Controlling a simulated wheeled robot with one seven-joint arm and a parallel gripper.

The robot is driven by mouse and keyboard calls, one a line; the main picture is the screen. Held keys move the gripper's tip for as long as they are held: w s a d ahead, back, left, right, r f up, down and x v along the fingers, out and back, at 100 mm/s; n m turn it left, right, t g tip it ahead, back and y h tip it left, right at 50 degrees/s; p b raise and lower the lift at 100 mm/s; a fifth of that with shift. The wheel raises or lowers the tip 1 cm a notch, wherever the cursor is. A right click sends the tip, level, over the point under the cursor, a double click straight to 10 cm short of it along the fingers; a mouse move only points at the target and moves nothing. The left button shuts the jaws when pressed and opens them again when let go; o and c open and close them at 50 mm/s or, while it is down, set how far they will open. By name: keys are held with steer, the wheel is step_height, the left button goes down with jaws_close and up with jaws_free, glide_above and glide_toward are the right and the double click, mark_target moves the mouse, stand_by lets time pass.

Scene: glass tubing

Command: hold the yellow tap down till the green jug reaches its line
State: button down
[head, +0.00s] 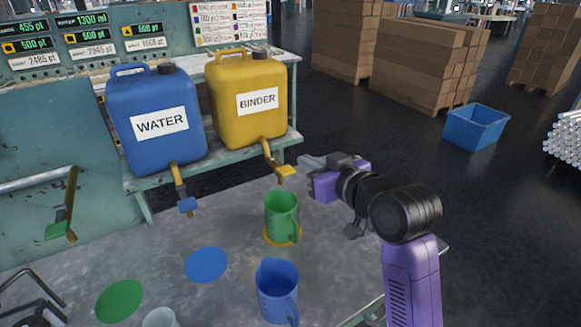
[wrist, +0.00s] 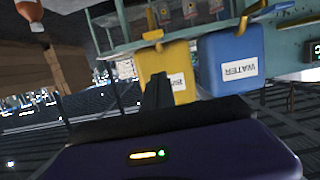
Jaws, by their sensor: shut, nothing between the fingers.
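The yellow tap (head: 286,171) sticks out below the yellow BINDER canister (head: 247,97). The green jug (head: 282,212) stands upright on a yellow disc (head: 268,240) on the bench, below the tap. Its line and any liquid inside cannot be made out. My gripper (head: 304,161) is shut and empty, just right of the tap and a little higher in the head view, seemingly apart from it. In the wrist view, which is upside down, the dark fingers (wrist: 160,92) overlap the yellow canister (wrist: 178,68).
A blue WATER canister (head: 157,117) with a blue tap (head: 187,204) is left of the yellow one on the shelf. A blue jug (head: 277,290) stands in front of the green jug. Blue (head: 206,264) and green (head: 120,300) discs on the bench are bare.

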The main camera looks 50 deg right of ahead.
steer(key=p, duration=0.1)
glide_above(281, 166)
steer(key=s+a, duration=0.1)
steer(key=s, duration=0.3)
steer(key=f, duration=0.2)
steer(key=shift+s+a+f, duration=0.1)
steer(key=shift+s+f, duration=0.05)
steer(key=shift+f, duration=0.85)
steer(key=shift+s+f, duration=0.15)
steer(key=shift+f, duration=0.85)
